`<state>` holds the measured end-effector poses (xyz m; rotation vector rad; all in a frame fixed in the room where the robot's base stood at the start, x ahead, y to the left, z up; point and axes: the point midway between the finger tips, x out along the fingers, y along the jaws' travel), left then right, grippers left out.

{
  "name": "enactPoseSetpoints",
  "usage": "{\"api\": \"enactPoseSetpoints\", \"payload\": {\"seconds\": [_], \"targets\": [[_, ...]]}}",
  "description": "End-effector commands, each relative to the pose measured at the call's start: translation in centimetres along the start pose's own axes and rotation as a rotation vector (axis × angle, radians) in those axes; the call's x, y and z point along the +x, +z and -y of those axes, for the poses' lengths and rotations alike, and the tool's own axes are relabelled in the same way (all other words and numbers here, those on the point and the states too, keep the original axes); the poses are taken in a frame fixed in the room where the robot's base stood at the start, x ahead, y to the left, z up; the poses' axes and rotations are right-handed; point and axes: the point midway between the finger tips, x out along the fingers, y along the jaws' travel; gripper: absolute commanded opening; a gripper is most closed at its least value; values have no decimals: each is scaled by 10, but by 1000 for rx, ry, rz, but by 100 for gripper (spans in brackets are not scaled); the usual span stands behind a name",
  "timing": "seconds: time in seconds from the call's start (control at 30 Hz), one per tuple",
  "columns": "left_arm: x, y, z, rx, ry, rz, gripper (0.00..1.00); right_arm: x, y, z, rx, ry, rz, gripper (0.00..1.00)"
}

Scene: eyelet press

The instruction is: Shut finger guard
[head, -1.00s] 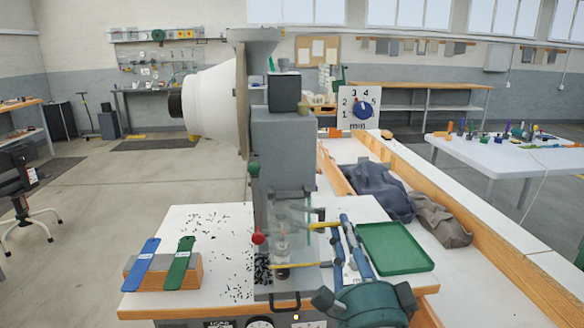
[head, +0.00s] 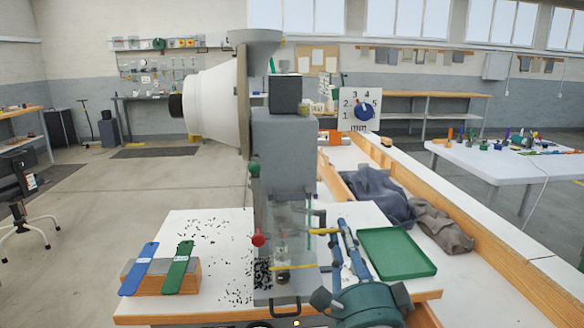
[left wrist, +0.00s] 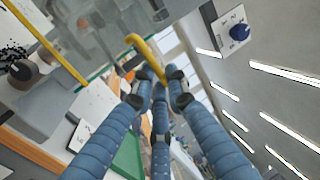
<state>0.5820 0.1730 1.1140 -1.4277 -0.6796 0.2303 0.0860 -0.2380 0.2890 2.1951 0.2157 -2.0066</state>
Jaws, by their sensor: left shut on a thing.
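The eyelet press (head: 284,150) stands on the bench, a grey column with a clear finger guard (head: 300,248) around its lower front. A yellow strip (head: 293,267) crosses low on the guard. The guard's yellow handle (head: 323,231) sticks out to the right; it also shows as a yellow hook in the left wrist view (left wrist: 145,55). My left gripper (head: 342,226), with blue padded fingers, comes up from the lower right and is shut on this handle; its fingertips (left wrist: 158,80) meet around the hook's end. The guard is see-through, so its exact position is hard to tell. My right gripper is not in view.
A green tray (head: 397,253) lies just right of my left gripper. Blue and green strips (head: 178,267) rest on a wooden block at left. A red knob (head: 258,240) sits on the press's left, with small black pieces nearby. Cloths (head: 380,194) lie behind the tray.

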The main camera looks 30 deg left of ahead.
Motion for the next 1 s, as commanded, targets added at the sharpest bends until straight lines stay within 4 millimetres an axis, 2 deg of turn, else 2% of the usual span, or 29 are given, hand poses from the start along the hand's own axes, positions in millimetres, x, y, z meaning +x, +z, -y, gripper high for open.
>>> {"api": "enactPoseSetpoints", "payload": {"seconds": [0.03, 0.5, 0.63, 0.73, 0.8, 1.0], "targets": [[2, 2, -3, 0, -6, 6, 6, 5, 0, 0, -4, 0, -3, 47], [8, 3, -12, 5, -6, 6, 6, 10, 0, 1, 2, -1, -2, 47], [14, 4, -18, 5, -6, 7, 6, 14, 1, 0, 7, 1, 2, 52], [16, 3, -19, 4, -5, 7, 6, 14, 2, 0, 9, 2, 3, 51], [16, 3, -19, 5, -4, 6, 6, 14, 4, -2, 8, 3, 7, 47], [17, 3, -21, 5, -3, 6, 6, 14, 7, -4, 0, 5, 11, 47]]}}
